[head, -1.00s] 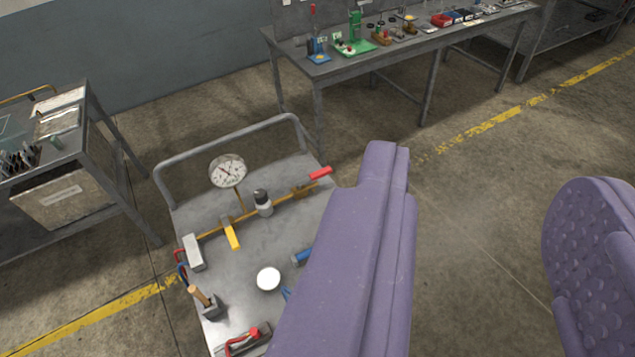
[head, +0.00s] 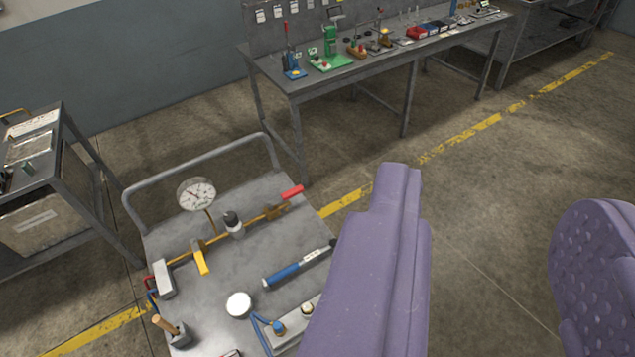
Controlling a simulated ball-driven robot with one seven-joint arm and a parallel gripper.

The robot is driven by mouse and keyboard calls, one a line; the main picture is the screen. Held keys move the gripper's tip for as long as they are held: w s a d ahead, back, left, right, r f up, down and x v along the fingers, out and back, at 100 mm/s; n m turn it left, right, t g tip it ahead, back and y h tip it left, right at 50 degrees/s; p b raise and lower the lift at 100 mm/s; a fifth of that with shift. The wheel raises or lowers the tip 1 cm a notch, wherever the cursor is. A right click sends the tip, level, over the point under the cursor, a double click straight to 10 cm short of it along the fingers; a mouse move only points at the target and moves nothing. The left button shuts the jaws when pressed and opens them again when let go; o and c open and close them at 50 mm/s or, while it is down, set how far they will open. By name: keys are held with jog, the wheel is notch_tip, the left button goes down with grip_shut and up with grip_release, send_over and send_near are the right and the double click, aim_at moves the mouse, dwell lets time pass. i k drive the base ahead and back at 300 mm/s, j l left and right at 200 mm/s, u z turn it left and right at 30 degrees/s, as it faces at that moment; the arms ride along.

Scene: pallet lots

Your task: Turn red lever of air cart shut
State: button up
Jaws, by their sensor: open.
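The air cart (head: 222,265) is a grey metal cart with a tube handle, in the lower left of the head view. A brass pipe runs across its top with a round gauge (head: 196,194). The red lever (head: 292,192) sits at the pipe's right end, near the cart's far right corner, and lies roughly in line with the pipe. A yellow lever (head: 200,259) on the same pipe points across it. My gripper (head: 485,262) is open and empty, its two purple fingers wide apart. The left finger is just right of the red lever in the picture, not touching it.
On the cart also lie a blue-handled tool (head: 297,264), a white round knob (head: 238,304) and a wooden-handled hammer (head: 172,329). A workbench (head: 275,84) with small tools stands behind. A grey shelf cart (head: 60,190) stands left. Open floor lies right.

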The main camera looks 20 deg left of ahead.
aim_at(296, 190)
jog(key=i+l+z, duration=0.55)
jog(key=z, duration=0.15)
jog(key=i+z, duration=0.4)
jog(key=i+l+u, duration=0.2)
jog(key=i, duration=0.3)
jog(key=i+l+u, duration=0.2)
jog(key=i, duration=0.3)
jog(key=i+u, duration=0.15)
jog(key=u, duration=0.25)
jog(key=i+j+u, duration=0.1)
jog(key=u, duration=0.25)
jog(key=i+l+u, duration=0.1)
jog(key=i+u, duration=0.15)
jog(key=u, duration=0.15)
jog(key=i+u, duration=0.15)
jog(key=u, duration=0.25)
jog(key=i+u, duration=0.2)
jog(key=u, duration=0.25)
jog(key=i+u, duration=0.25)
jog(key=u, duration=0.25)
jog(key=i+l+u, duration=0.2)
jog(key=u, duration=0.25)
jog(key=i+l+u, duration=0.15)
jog(key=u, duration=0.35)
